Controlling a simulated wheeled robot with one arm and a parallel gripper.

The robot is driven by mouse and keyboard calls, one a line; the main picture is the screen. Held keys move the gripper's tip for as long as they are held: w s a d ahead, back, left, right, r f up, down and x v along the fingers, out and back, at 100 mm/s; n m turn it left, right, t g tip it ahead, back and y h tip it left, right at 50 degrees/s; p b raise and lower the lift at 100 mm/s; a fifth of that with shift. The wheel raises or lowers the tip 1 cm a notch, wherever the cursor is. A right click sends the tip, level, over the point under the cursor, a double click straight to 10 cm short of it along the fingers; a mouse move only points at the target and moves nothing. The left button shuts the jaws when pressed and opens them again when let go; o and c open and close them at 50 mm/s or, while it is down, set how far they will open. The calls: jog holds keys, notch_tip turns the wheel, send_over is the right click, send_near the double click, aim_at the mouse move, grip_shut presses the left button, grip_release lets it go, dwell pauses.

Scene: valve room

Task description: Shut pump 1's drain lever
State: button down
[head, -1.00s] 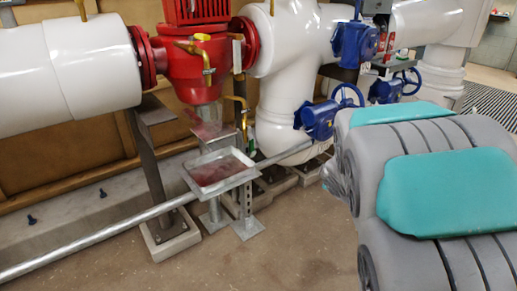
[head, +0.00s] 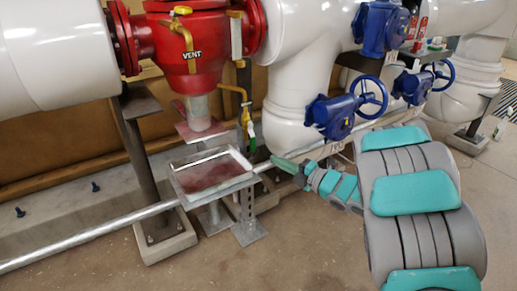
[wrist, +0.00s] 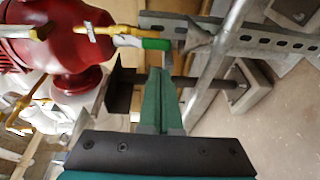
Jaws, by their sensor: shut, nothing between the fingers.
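The red pump (head: 200,52) has yellow piping with a thin yellow drain pipe (head: 236,90) at its right. A lever with a white part and a green end (head: 251,140) hangs down at the lower end of this pipe. In the wrist view the green-ended lever (wrist: 155,43) lies just beyond my fingertips, and the yellow pipe (wrist: 98,29) is to its left. My gripper (head: 276,160) is shut and empty, just below and right of the lever. Its green fingers (wrist: 160,70) are pressed together in the wrist view. I cannot tell whether they touch the lever.
A metal drip tray (head: 209,173) stands left of my gripper. Blue handwheel valves (head: 340,110) are at right, close to my arm. A perforated metal strut (wrist: 265,38) is near the lever. Bare floor lies in front.

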aim_at(252, 151)
jog(key=shift+s+a+n+y, duration=0.2)
jog(key=shift+n+y, duration=0.1)
jog(key=shift+y, duration=0.1)
jog(key=shift+w, duration=0.1)
jog(key=x, duration=1)
jog(key=shift+f, duration=0.1)
jog(key=shift+f, duration=0.1)
jog(key=shift+d+n, duration=0.15)
jog(key=shift+n, duration=0.25)
